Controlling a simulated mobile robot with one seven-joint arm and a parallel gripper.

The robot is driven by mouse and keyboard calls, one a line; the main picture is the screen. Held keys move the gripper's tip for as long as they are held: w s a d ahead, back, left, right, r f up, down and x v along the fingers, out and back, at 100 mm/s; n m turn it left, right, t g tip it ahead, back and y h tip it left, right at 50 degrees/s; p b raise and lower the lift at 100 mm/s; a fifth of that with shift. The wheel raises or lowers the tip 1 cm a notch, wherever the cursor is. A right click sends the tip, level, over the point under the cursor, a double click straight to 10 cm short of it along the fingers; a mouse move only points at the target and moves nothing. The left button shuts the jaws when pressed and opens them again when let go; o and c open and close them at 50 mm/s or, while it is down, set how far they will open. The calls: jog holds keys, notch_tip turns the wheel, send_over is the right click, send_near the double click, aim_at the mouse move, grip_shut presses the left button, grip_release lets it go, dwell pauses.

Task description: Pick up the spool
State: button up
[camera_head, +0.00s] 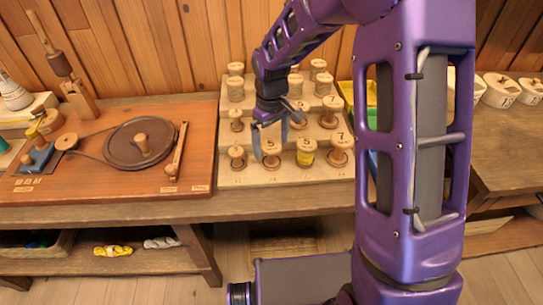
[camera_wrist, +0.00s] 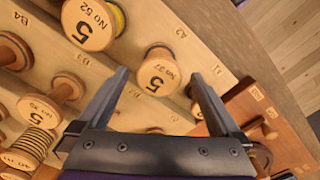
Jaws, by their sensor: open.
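Several turned wooden spools stand on a stepped pale wood rack (camera_head: 288,178). My gripper (camera_head: 270,150) is open above the front row, its fingers around or just above a bare-looking spool (camera_head: 271,161) marked 5. In the wrist view, my gripper (camera_wrist: 160,76) has that spool (camera_wrist: 158,72), marked "5 No 37", between its fingertips, with no visible grip on it. The label A2 is beside it. A spool with yellow thread (camera_head: 306,157), marked "5 No 52" in the wrist view (camera_wrist: 90,26), stands to its right in the head view. The task does not name which spool.
A larger spool marked 7 (camera_head: 340,150) and a small spool (camera_head: 237,158) share the front row. Another spool (camera_wrist: 50,98) stands close to my left finger in the wrist view. A wooden board with a dark wheel (camera_head: 139,143) lies left of the rack.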

aim_at(272, 149)
jog(key=shift+s+d+f+b, duration=0.1)
jog(key=shift+f+b, duration=0.3)
jog(key=shift+f, duration=2.4)
jog(key=c, duration=1.4)
